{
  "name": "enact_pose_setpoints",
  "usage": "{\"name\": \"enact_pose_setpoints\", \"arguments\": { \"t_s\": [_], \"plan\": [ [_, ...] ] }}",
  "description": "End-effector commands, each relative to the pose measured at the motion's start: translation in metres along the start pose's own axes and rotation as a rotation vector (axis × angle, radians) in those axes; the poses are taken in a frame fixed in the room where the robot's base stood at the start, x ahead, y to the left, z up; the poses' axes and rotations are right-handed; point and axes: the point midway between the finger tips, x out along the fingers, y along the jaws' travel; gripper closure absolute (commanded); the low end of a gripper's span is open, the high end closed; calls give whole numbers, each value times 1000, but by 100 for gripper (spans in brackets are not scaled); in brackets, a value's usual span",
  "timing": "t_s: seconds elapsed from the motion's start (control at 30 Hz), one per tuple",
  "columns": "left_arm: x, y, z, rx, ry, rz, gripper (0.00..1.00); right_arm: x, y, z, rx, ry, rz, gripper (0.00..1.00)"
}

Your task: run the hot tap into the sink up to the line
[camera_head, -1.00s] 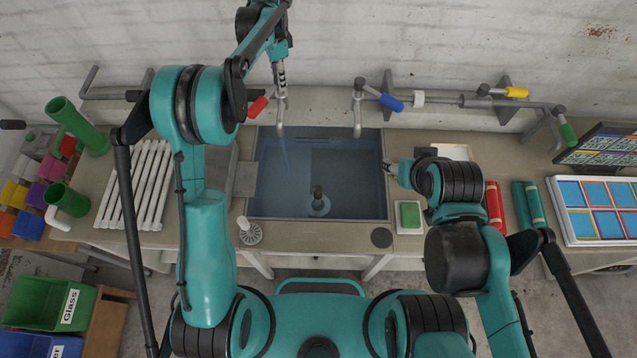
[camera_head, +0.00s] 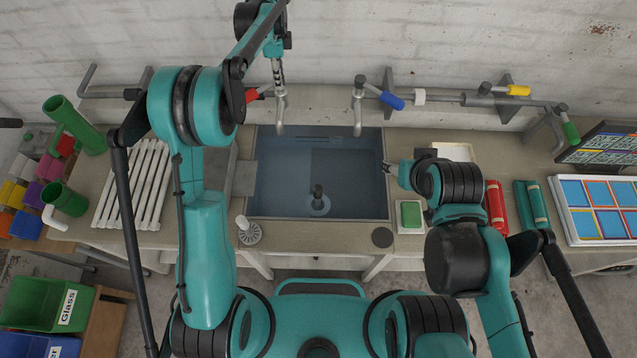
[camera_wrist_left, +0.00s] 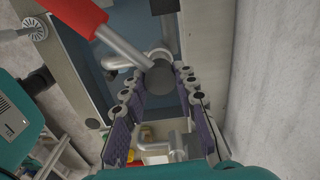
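The sink (camera_head: 252,205) holds blue-grey water (camera_head: 285,185); a dark upright plug (camera_head: 317,192) stands in it. I cannot tell the level against a fill line. The hot tap (camera_head: 281,112) has a red handle (camera_head: 259,92), seen large in the left wrist view (camera_wrist_left: 75,15). No stream shows under its spout. My left gripper (camera_head: 279,78) is over this tap. In the left wrist view its fingers (camera_wrist_left: 160,92) are apart, on either side of the tap's dark grey top (camera_wrist_left: 160,76). My right gripper (camera_head: 391,169) is at the sink's right edge, its fingers too small to read.
The blue-handled tap (camera_head: 358,108) stands to the right at the back. Pipes with yellow (camera_head: 518,90) and green (camera_head: 570,133) handles run further right. A white rack (camera_head: 130,185) lies left of the sink, and a green sponge (camera_head: 410,214) sits at its right front.

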Motion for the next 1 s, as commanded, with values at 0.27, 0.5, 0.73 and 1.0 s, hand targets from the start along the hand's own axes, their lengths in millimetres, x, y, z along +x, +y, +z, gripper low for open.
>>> {"name": "enact_pose_setpoints", "arguments": {
  "t_s": [0.27,0.5,0.73,1.0],
  "plan": [
    [0,0,0,-2,0,0,48,0,0,0,0,0,0,48],
    [-11,0,0,-3,0,0,48,0,0,0,0,0,0,48],
    [-58,0,0,-2,0,0,48,0,0,0,0,0,0,48],
    [-107,0,0,-2,0,0,48,0,0,0,0,0,0,48]
  ]
}}
